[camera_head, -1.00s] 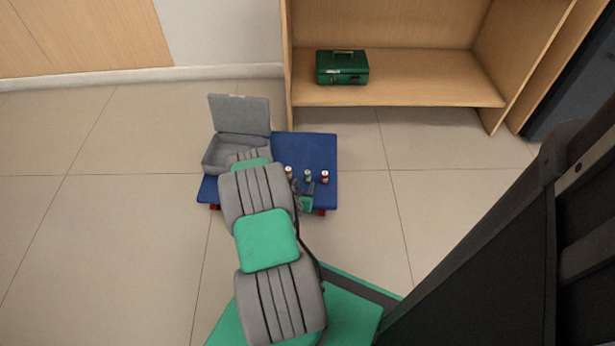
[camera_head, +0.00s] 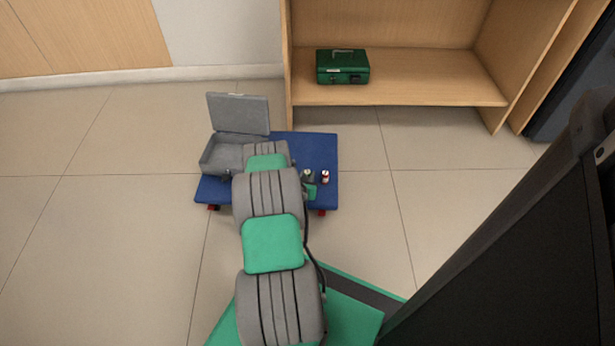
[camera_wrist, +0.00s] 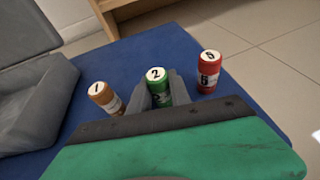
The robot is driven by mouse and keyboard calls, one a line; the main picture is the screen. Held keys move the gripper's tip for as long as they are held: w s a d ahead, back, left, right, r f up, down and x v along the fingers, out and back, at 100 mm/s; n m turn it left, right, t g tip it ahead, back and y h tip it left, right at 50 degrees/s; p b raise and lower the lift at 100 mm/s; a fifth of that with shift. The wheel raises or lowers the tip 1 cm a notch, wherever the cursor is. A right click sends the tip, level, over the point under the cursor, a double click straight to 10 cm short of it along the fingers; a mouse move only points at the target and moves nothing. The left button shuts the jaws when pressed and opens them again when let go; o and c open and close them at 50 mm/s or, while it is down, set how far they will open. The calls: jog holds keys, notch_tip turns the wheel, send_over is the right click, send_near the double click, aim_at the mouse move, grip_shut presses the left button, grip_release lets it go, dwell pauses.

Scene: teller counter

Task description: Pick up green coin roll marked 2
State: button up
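The green coin roll (camera_wrist: 162,92) stands upright on the blue platform, its white top marked 2. It also shows small in the head view (camera_head: 308,175). My gripper (camera_wrist: 160,94) is at this roll, with one grey finger on its left and one on its right. The fingers look very close to the roll; whether they press on it cannot be told. The roll's lower part is hidden by my gripper.
An orange-brown roll (camera_wrist: 104,97) marked 1 stands close on the left, and a red roll (camera_wrist: 208,72) on the right. An open grey case (camera_head: 222,155) sits on the blue platform's (camera_head: 320,150) left side. A green cash box (camera_head: 342,67) rests on the wooden shelf behind.

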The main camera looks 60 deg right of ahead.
grip_shut()
jog(key=shift+r, duration=0.15)
